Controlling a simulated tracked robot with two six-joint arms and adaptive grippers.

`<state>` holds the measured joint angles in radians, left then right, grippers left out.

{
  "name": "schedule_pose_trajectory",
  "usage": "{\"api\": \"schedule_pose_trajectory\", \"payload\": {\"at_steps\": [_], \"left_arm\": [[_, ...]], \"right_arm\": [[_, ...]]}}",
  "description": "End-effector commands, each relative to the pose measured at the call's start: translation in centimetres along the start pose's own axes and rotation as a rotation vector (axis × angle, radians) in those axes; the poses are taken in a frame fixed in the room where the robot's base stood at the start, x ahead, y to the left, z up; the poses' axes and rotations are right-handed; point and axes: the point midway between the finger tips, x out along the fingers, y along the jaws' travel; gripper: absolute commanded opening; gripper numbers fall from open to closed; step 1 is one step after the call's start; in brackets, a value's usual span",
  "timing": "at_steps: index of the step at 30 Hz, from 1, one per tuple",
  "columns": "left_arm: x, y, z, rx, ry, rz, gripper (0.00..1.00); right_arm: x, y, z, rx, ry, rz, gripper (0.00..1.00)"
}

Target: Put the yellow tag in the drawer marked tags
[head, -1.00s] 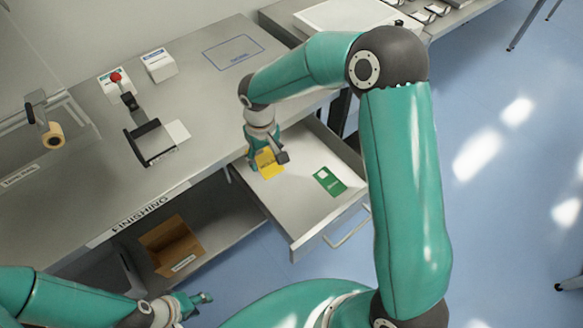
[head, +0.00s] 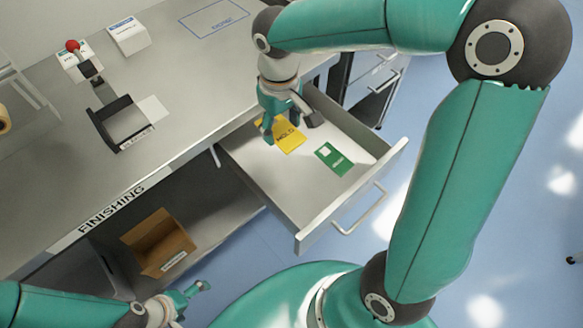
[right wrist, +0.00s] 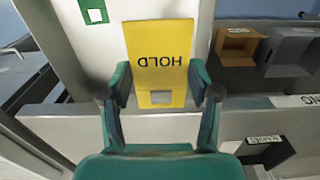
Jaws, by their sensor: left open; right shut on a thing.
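The yellow tag (head: 287,135), printed HOLD, is in my right gripper (head: 290,121), over the floor of the open drawer (head: 335,208). In the right wrist view the tag (right wrist: 160,38) lies between the two fingers (right wrist: 160,84), its lettering upside down. I cannot tell whether the tag touches the drawer floor. A green tag (head: 333,158) lies flat in the drawer, to the right of the yellow one. No marking on the drawer is readable. My left gripper (head: 197,293) is open and empty, low at the lower left, away from the drawer.
The grey bench (head: 150,165), marked FINISHING, runs along the drawer's left. A cardboard box (head: 158,244) sits on the shelf below. Blue floor is free beyond the drawer handle (head: 365,212).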

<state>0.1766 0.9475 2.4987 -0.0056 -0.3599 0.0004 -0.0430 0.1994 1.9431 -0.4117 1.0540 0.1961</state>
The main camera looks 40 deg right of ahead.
Motion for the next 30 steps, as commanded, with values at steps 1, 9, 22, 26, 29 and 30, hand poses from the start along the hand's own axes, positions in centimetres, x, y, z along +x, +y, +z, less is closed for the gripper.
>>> {"api": "schedule_pose_trajectory", "payload": {"at_steps": [1, 9, 22, 26, 29, 30], "left_arm": [[1.8, -0.7, 0.0, 0.000, 0.001, 0.000, 1.00], [3.1, -1.1, -0.1, 0.000, 0.001, 0.000, 1.00], [3.9, -1.4, -0.1, 0.000, 0.001, 0.000, 1.00], [4.1, -1.5, -0.1, 0.000, 0.001, 0.000, 1.00], [4.2, -1.5, -0.1, 0.000, 0.001, 0.000, 1.00], [4.3, -1.5, -0.1, 0.000, 0.001, 0.000, 1.00]], "right_arm": [[0.9, 0.2, 0.8, -0.003, 0.006, -0.002, 0.43], [1.8, 0.6, 3.0, -0.020, -0.004, -0.008, 0.43], [12.4, 0.6, 3.1, -0.019, -0.007, -0.009, 0.43], [14.8, 0.6, 3.0, -0.019, -0.005, -0.009, 0.43], [15.8, 0.6, 3.0, -0.017, -0.003, -0.007, 0.43], [16.0, 0.6, 2.9, -0.017, -0.001, -0.007, 0.43]]}}
